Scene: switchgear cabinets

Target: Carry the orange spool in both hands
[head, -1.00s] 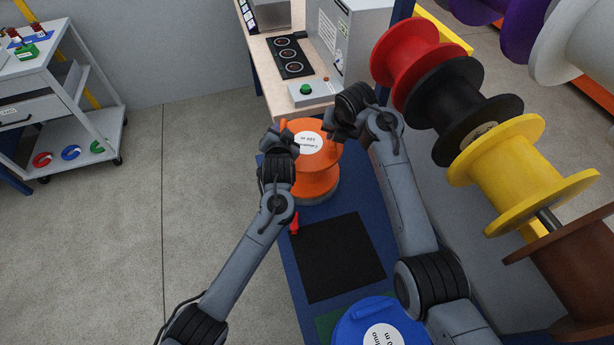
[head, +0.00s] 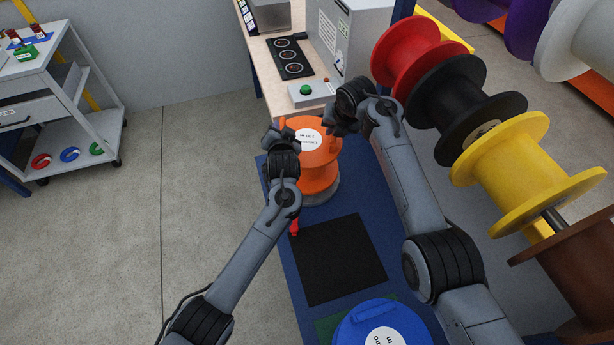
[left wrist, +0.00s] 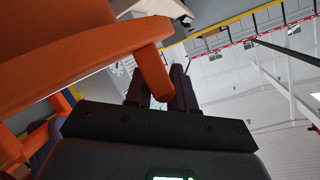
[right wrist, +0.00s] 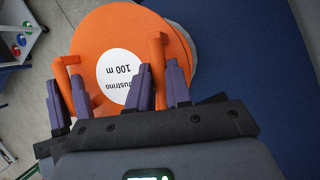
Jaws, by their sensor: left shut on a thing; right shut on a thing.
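The orange spool (head: 322,178) with a white round label is upright at the far end of the blue surface, over a grey round base (head: 325,197). I cannot tell whether the spool touches the base. My left gripper (head: 279,138) is shut on the handle at the spool's left side; that handle shows in the left wrist view (left wrist: 152,58). My right gripper (head: 335,125) is at the spool's upper right. In the right wrist view its fingers (right wrist: 160,82) are shut around the other upright handle (right wrist: 156,50), and the left gripper's fingers (right wrist: 68,95) hold the opposite handle.
A rack of red (head: 400,50), black (head: 455,95), yellow (head: 525,170) and brown (head: 575,270) spools stands close on the right. A blue spool (head: 375,330) and a black mat (head: 338,260) are nearer. A bench with a green button box (head: 308,92) lies beyond. Open floor is left.

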